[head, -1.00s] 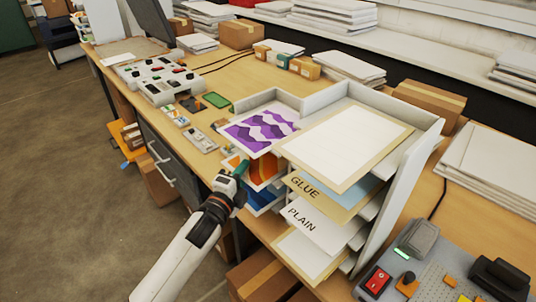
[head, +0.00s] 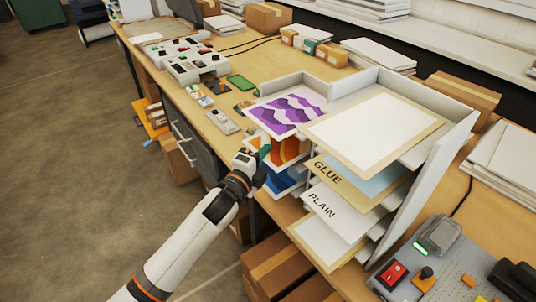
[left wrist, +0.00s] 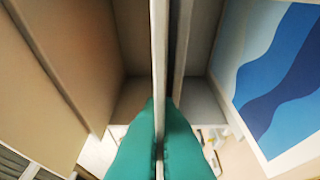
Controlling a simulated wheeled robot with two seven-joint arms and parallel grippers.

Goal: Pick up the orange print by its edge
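The orange print (head: 288,150) lies in a left-hand slot of the white sorter (head: 440,175), under the purple print (head: 288,108) and above the blue print (head: 285,180). My left gripper (head: 263,153) is at its front left edge. In the left wrist view the teal fingers (left wrist: 160,140) are close together on both faces of a thin pale sheet edge (left wrist: 159,60), seen edge-on, which appears to be the orange print. The blue print also shows there (left wrist: 275,75). The print's far part is hidden in the slot. My right gripper is out of view.
The right stack holds a white sheet on top (head: 372,130), GLUE (head: 328,173) and PLAIN (head: 325,207) labels. A control panel (head: 440,270) is at the lower right. Cardboard boxes (head: 275,262) stand below the bench. Floor at left is clear.

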